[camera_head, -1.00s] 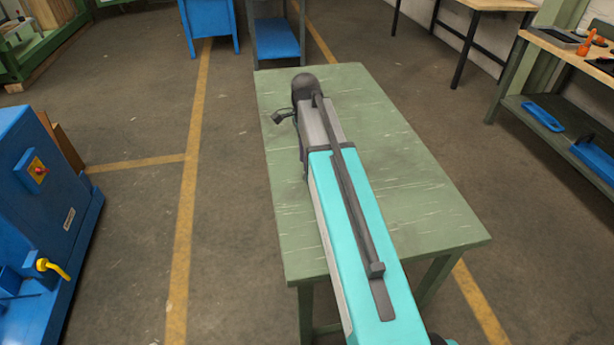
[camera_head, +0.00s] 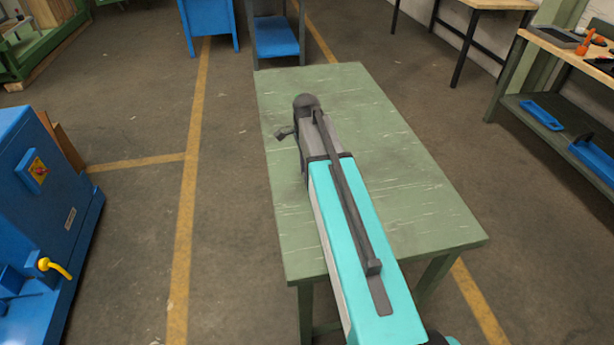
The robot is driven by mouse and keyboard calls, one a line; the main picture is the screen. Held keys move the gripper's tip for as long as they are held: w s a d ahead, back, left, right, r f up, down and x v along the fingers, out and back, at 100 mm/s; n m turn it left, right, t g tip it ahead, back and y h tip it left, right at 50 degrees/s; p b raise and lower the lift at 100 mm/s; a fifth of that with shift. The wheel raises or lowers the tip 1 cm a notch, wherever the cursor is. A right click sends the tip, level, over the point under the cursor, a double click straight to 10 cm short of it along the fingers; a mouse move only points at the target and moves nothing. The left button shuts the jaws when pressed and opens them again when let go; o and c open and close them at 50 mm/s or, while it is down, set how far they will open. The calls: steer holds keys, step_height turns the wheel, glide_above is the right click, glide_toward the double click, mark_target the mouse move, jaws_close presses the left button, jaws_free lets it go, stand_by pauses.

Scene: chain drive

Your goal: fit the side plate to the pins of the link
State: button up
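My arm reaches out over a green table (camera_head: 420,190) in the head camera view. My gripper (camera_head: 283,133) is a small dark shape at the left side of the arm's far end, over the left part of the table. It is too small to tell whether it is open or shut, or whether it holds anything. I cannot see the side plate, the link or its pins. My arm covers a strip down the middle of the table.
The visible tabletop right of my arm is bare. A blue machine (camera_head: 45,210) with a yellow handle stands at the left. A blue shelf unit (camera_head: 277,38) stands behind the table. A workbench (camera_head: 575,50) with tools stands at the right. Floor around the table is clear.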

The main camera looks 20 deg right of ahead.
stand_by(0.4)
jaws_close()
steer(key=shift+r, duration=0.2)
steer(key=shift+r+b, duration=0.5)
steer(key=shift+r, duration=0.9)
steer(key=shift+s+a+r, duration=0.15)
steer(key=shift+s+a, duration=0.1)
steer(key=s+a+b, duration=0.1)
steer(key=s+a, duration=0.2)
steer(key=a, duration=0.1)
steer(key=s+a+r, duration=0.1)
steer(key=s+a, duration=0.2)
steer(key=a, duration=0.1)
steer(key=s+a+b, duration=0.1)
steer(key=s+a, duration=0.2)
steer(key=shift+s+a+r+b, duration=0.25)
steer(key=shift+s+a+b, duration=0.1)
steer(key=shift+s+a, duration=0.05)
steer(key=shift+s, duration=0.1)
